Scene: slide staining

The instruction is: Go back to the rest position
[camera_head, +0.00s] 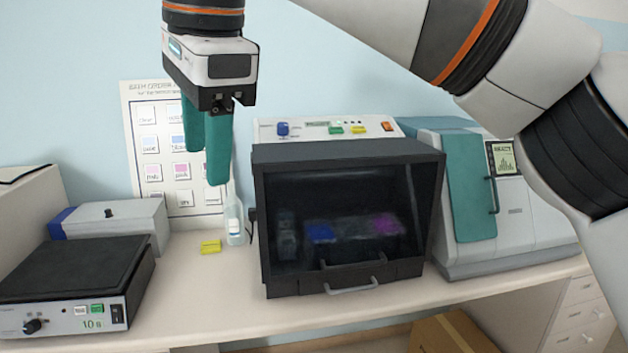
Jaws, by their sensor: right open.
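My right gripper (205,155) hangs fingers down in the upper left-middle of the head view. Its two teal fingers are apart, with nothing visible between them. It is above the bench, in front of the wall chart and up and left of the dark-windowed machine. One finger overlaps the top of a clear bottle (234,222) that stands on the bench; I cannot tell whether they touch. My right arm comes in from the right and crosses the top of the view. My left gripper is not in view.
The dark-windowed machine (262,225) stands mid-bench, with a grey-and-teal machine (530,215) to its right. A black-topped device (70,270) and a grey box (115,222) are at left. A small yellow item (211,247) lies near the bottle. The bench (200,315) is clear in front.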

